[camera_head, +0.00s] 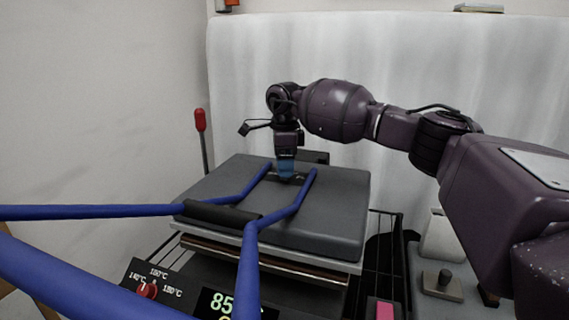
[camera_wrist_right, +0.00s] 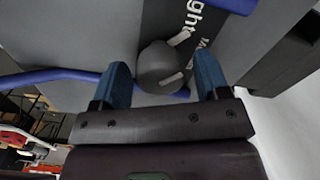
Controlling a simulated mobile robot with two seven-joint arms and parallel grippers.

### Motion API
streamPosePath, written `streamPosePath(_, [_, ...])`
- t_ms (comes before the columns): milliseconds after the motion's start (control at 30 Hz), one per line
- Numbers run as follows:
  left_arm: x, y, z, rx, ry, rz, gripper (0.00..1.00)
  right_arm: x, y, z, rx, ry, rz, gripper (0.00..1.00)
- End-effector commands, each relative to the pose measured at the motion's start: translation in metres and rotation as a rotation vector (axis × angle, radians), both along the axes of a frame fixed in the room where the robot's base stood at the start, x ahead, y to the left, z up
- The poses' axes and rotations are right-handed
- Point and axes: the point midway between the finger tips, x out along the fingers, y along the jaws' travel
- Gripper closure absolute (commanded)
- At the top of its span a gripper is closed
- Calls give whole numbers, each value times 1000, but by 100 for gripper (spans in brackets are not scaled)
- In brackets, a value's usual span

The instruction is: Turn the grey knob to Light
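The grey knob (camera_wrist_right: 160,68) shows in the right wrist view as a round dark knob with white marks on it, on the grey lid (camera_head: 335,205) of the press. Part of a white label ending in "ght" (camera_wrist_right: 196,12) is beside it. My right gripper (camera_head: 287,174) points down at the lid in the head view and hides the knob there. In the wrist view its blue fingers are apart, one on each side of the knob, with gaps showing. Which setting the knob points to, I cannot tell. My left gripper is not in view.
Blue bars (camera_head: 275,212) run over the lid and out to the left. A red dial (camera_head: 147,290) with temperature marks and a lit display (camera_head: 222,303) are at the front. A red-tipped lever (camera_head: 200,122) stands behind left. A black knob on a small box (camera_head: 443,281) is at right.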

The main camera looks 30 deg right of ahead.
Motion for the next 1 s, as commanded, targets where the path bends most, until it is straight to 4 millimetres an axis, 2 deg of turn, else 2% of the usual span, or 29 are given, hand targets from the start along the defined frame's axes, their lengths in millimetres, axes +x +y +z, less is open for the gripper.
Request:
streamPosePath(267, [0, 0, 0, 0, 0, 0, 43, 0, 0, 0, 0, 1, -1, 27])
streamPosePath(433, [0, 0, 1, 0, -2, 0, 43, 0, 0, 10, 0, -1, -1, 27])
streamPosePath(800, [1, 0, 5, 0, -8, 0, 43, 0, 0, 75, 1, -3, -2, 27])
streamPosePath(1000, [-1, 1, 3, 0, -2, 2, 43, 0, 0, 99, 0, -1, -1, 27])
